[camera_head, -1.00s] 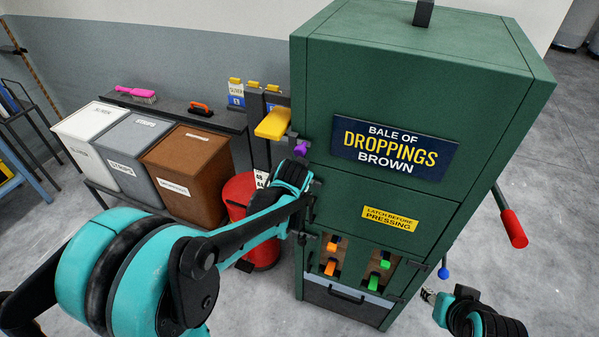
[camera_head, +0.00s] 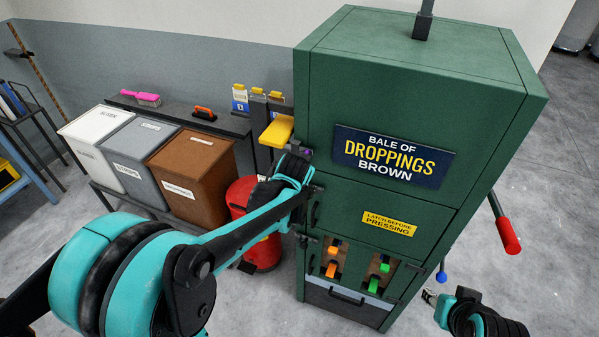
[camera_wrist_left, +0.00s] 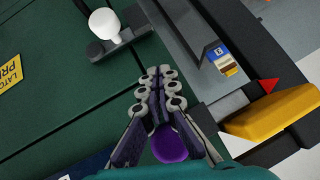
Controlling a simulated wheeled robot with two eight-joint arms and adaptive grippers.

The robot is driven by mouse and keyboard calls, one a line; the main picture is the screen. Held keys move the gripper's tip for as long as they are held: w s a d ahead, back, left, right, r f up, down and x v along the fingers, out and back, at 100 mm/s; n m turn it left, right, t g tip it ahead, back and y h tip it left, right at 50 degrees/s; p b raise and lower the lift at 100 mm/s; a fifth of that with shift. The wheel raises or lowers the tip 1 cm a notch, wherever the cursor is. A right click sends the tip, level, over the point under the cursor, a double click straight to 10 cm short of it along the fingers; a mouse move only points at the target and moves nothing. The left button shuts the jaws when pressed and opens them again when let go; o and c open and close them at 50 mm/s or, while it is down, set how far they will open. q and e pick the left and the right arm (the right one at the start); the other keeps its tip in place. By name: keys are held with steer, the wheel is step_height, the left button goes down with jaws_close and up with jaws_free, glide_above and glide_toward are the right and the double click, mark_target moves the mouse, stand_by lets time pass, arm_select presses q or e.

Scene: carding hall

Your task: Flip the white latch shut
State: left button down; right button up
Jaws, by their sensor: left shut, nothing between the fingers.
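In the left wrist view, the white latch knob (camera_wrist_left: 104,23) sits on a dark bar against the green press (camera_wrist_left: 50,60). The knob is ahead and left of my left gripper (camera_wrist_left: 160,75), apart from it. That gripper is shut and empty, its fingertips together. In the head view, my left gripper (camera_head: 298,158) is at the press's left front edge, and the white latch cannot be made out there. My right gripper (camera_head: 428,296) is low at the right, away from the press (camera_head: 400,70); its fingers are too small to read.
A purple knob (camera_wrist_left: 172,143) shows behind my left fingers. A yellow handle (camera_head: 277,131) is close by. Orange (camera_head: 333,252) and green (camera_head: 377,285) blocks are on the lower door. A red-ended lever (camera_head: 508,235) projects right. Bins (camera_head: 190,165) and a red canister (camera_head: 262,250) stand left.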

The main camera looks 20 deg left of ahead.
arm_select(q)
steer(key=a+p+v, duration=0.1)
steer(key=v, duration=0.8)
steer(key=shift+a, duration=0.5)
steer(key=shift+s, duration=0.2)
steer(key=s+d+f+n+g+h+b, duration=0.1)
steer(key=s+d+f+b, duration=0.2)
steer(key=s+f+b, duration=0.3)
steer(key=s+d+f+n+g+h+b, duration=0.1)
steer(key=s+d+f+b, duration=0.2)
steer(key=s+f+b, duration=0.4)
steer(key=s+f, duration=0.5)
steer(key=s, duration=0.1)
steer(key=shift+s+h, duration=0.3)
steer(key=shift+s, duration=0.1)
steer(key=shift+d, duration=0.15)
